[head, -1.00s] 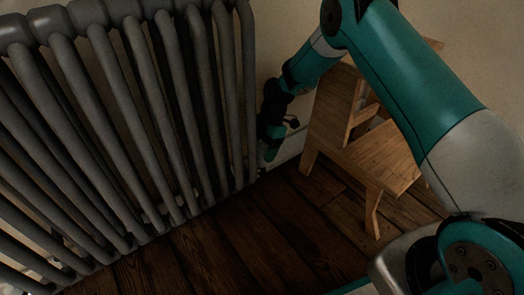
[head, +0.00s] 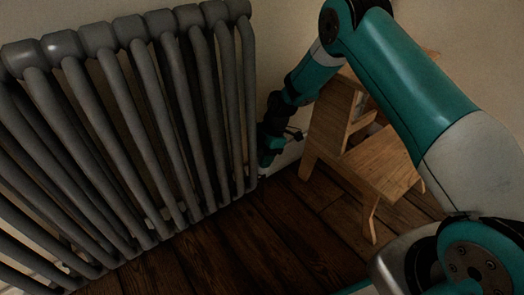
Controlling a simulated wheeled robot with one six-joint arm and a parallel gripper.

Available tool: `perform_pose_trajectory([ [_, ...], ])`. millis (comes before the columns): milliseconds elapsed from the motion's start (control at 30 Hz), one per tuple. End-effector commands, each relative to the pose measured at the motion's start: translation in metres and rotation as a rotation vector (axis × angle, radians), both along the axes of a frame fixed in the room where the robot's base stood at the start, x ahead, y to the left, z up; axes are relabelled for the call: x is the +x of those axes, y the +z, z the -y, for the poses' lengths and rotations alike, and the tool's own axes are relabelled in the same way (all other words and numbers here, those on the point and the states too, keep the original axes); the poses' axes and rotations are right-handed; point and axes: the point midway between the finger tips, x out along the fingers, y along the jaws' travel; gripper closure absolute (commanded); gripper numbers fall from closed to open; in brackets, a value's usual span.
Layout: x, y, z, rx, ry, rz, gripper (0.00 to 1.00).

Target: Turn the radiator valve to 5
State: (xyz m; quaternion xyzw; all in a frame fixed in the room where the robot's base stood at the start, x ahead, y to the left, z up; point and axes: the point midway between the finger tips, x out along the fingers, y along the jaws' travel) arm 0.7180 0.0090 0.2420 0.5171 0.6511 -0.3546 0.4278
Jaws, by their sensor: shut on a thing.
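The grey ribbed radiator (head: 150,120) fills the left half of the head view. My arm reaches down from the right to the radiator's right end. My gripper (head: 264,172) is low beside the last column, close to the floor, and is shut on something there. The radiator valve cannot be made out; my gripper and the dark corner hide it. Its number marks cannot be read.
A wooden step stool (head: 362,160) stands just right of my gripper, close to my forearm. The dark plank floor (head: 240,240) is clear in front of the radiator. A pale wall (head: 285,40) runs behind.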

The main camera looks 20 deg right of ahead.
Motion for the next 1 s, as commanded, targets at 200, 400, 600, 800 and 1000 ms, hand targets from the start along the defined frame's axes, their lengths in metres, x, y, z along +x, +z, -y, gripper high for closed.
perform_pose_trajectory([
  [200, -0.0019, 0.0054, 0.0003, -0.001, -0.190, -0.006, 0.80],
  [400, -0.0016, 0.0043, 0.0003, -0.001, -0.354, -0.006, 0.80],
  [600, -0.0015, 0.0028, 0.0004, -0.001, -0.480, -0.005, 0.80],
  [800, -0.0012, 0.0016, 0.0001, -0.001, -0.559, -0.005, 0.80],
  [1000, -0.0008, 0.0006, 0.0000, -0.001, -0.594, -0.004, 0.80],
])
